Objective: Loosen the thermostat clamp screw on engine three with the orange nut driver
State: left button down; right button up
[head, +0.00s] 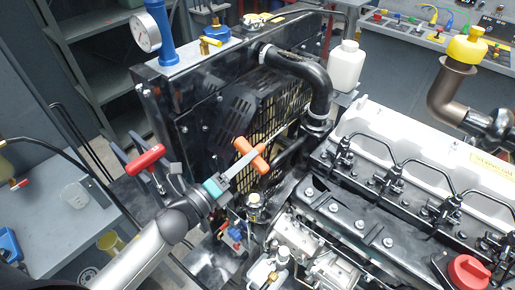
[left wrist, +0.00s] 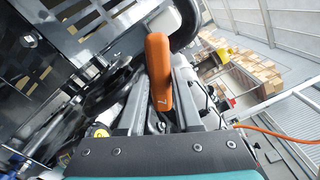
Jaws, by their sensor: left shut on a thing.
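My left gripper (head: 250,158) is shut on the orange nut driver (head: 262,162), in front of the radiator grille and left of the engine. The driver's orange handle stands up between the fingers in the left wrist view (left wrist: 158,70). Its working tip cannot be made out. The engine (head: 370,215) fills the right of the head view. A thick black hose (head: 315,80) bends down from the radiator top to the engine front, with a pale clamp band (head: 317,122) at its lower end. The driver is apart from this band. The clamp screw is too small to tell. My right gripper is not in view.
The black radiator (head: 190,100) stands behind my left gripper, with a pressure gauge (head: 146,32) on a blue body on top. A white bottle (head: 346,66) stands beside the hose. A red-handled thing (head: 145,158) is close to my left wrist. A grey bench (head: 50,195) is at left.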

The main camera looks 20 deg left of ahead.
aim_at(259, 146)
pick_arm(q)
jog(key=shift+w+d+r, duration=0.1)
jog(key=shift+w+d, duration=0.1)
jog(key=shift+w, duration=0.5)
jog(key=shift+x, duration=2.85)
jog(key=shift+w+d, duration=0.1)
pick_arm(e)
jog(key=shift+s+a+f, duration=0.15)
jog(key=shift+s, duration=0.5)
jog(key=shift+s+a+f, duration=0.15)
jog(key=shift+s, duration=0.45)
pick_arm(q)
jog(key=shift+w+d+b, duration=0.15)
jog(key=shift+w+b, duration=0.15)
jog(key=shift+w, duration=0.1)
jog(key=shift+w+d, duration=0.1)
jog(key=shift+w, duration=0.25)
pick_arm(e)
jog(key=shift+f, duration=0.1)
pick_arm(q)
jog(key=shift+w, duration=0.15)
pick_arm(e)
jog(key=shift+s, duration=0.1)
